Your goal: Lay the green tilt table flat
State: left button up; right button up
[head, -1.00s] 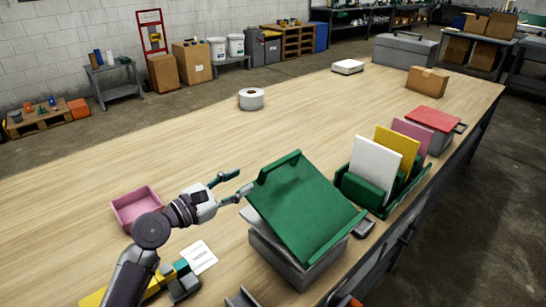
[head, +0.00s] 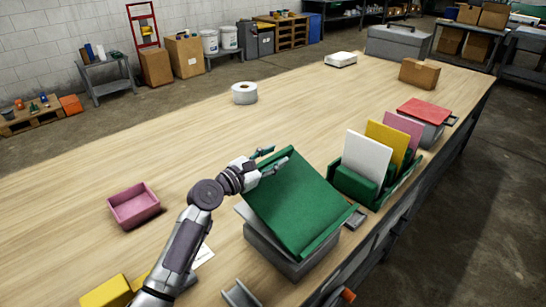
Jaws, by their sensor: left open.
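The green tilt table (head: 300,205) sits tilted on its grey base (head: 275,258), its far-left edge raised and its right edge low. A raised green lip runs along its upper and lower edges. My left gripper (head: 276,158) is at the upper-left raised edge, with its fingers apart and nothing between them. One finger overlaps the lip in the view; I cannot tell whether it touches. My right gripper is not in view.
A green rack (head: 383,198) with upright white, yellow and pink panels stands close to the right. A pink bin (head: 134,205) is at left. A grey channel piece (head: 240,294) and yellow blocks (head: 107,293) lie near the front.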

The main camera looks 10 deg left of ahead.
pick_arm(q)
grip_shut()
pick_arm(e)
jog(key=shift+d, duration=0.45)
pick_arm(q)
jog(key=a+f+n+b, duration=0.1)
jog(key=f, duration=0.1)
jog(key=w+a+f+n, duration=0.1)
jog(key=f, duration=0.2)
jog(key=w+a+f+n+b, duration=0.1)
jog(key=f+n, duration=0.1)
jog(key=f, duration=0.1)
jog(key=shift+b, duration=0.3)
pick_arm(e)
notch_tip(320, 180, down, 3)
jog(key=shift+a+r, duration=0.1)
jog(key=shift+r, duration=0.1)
pick_arm(q)
jog(key=shift+c, duration=1.5)
grip_release()
jog(key=o, duration=0.3)
jog(key=shift+a, duration=0.1)
jog(key=shift+r, duration=0.1)
